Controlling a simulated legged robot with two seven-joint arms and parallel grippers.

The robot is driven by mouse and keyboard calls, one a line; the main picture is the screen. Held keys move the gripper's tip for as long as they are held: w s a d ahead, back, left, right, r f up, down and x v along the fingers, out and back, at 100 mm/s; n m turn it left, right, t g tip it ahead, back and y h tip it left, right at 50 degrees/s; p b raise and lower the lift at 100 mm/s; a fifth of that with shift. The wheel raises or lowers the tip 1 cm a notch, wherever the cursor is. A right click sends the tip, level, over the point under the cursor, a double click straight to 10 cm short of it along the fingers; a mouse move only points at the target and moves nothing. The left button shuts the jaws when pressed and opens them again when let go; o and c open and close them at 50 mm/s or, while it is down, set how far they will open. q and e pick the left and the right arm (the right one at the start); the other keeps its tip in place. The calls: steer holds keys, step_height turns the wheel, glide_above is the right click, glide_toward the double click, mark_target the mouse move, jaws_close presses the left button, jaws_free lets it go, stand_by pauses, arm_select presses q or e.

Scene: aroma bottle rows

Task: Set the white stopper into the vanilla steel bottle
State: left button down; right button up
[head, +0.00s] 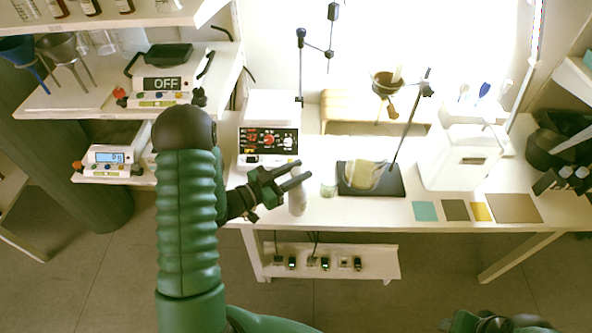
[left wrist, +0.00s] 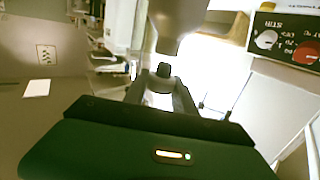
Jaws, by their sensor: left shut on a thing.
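My left gripper (head: 282,178) is at the front edge of the table and is shut at the top of a pale grey bottle (head: 297,200). The bottle hangs upright below the fingers. In the left wrist view the bottle (left wrist: 178,22) shows its shoulder and neck, with a small dark piece (left wrist: 163,70) between my fingers; I cannot tell whether that piece is a cap. No label can be read, so I cannot tell if this is the vanilla bottle. I cannot make out the white stopper. Dark parts of my right arm show at the bottom right edge.
A small glass jar (head: 328,188) stands right of the gripper, beside a dark stand base (head: 396,186) with a round flask (head: 366,174). A control box (head: 268,141) stands behind. Coloured squares (head: 455,210) lie at the front right. A low shelf (head: 385,262) hangs under the table.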

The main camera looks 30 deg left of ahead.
arm_select(q)
steer(key=shift+d+r, duration=0.15)
steer(key=shift+d, duration=0.7)
steer(key=shift+a, duration=0.45)
steer(key=shift+d, duration=0.1)
arm_select(e)
steer(key=shift+d, duration=0.1)
steer(key=shift+d, duration=0.3)
arm_select(q)
steer(key=shift+a, duration=0.25)
arm_select(e)
steer(key=shift+a, duration=0.2)
arm_select(q)
steer(key=shift+f, duration=0.2)
arm_select(e)
steer(key=shift+f, duration=0.1)
arm_select(q)
steer(key=shift+f+b, duration=0.3)
steer(key=shift+f, duration=0.05)
arm_select(e)
steer(key=shift+f, duration=0.25)
arm_select(q)
steer(key=shift+f+b, duration=0.75)
steer(key=shift+f, duration=0.2)
arm_select(e)
steer(key=shift+f, duration=0.75)
